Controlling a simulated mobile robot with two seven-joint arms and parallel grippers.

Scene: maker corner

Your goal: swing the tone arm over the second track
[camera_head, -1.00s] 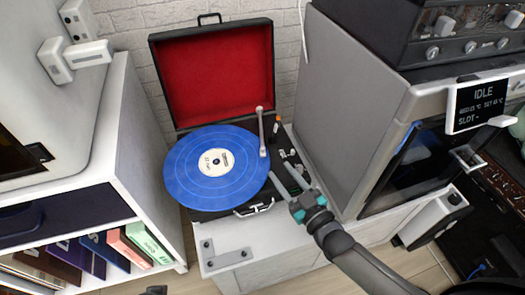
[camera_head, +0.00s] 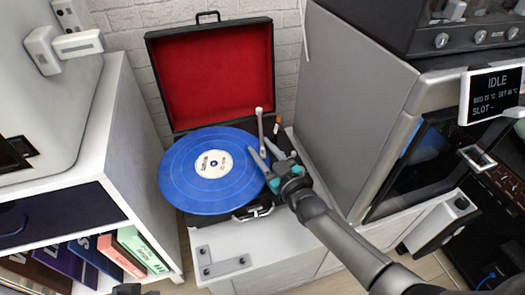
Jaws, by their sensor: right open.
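The record player is an open black case (camera_head: 208,18) with a red-lined lid standing up at the back. A blue record (camera_head: 190,190) with a cream label lies flat on it. The pale tone arm (camera_head: 261,124) lies along the record's right side, its front end at the record's right edge. My right gripper (camera_head: 260,146) comes in from the lower right. It is open, with its fingertips close around the front end of the tone arm. I cannot tell whether they touch it. My left gripper is not clearly in view.
A white shelf unit (camera_head: 108,150) with coloured sleeves stands on the left. A grey cabinet and a machine with an "IDLE" display (camera_head: 490,92) stand close on the right. A metal bracket (camera_head: 222,263) lies on the white stand in front of the player.

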